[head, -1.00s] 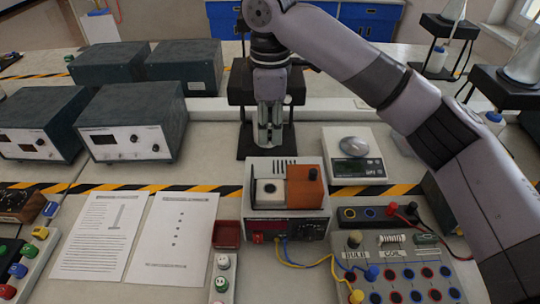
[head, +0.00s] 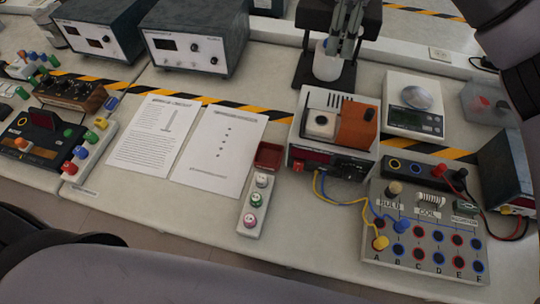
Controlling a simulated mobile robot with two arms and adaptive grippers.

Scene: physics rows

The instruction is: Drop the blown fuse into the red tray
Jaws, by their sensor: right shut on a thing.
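The small red tray (head: 269,155) sits near the front of the bench, left of the power supply with the orange block. My right gripper (head: 343,42) is at the top, in front of a dark stand and above and behind that supply, well apart from the tray. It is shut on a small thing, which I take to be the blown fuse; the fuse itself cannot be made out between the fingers. My left gripper is not in view.
The power supply (head: 310,160) stands between my right gripper and the tray's right side. Paper sheets (head: 218,150) lie flat at left.

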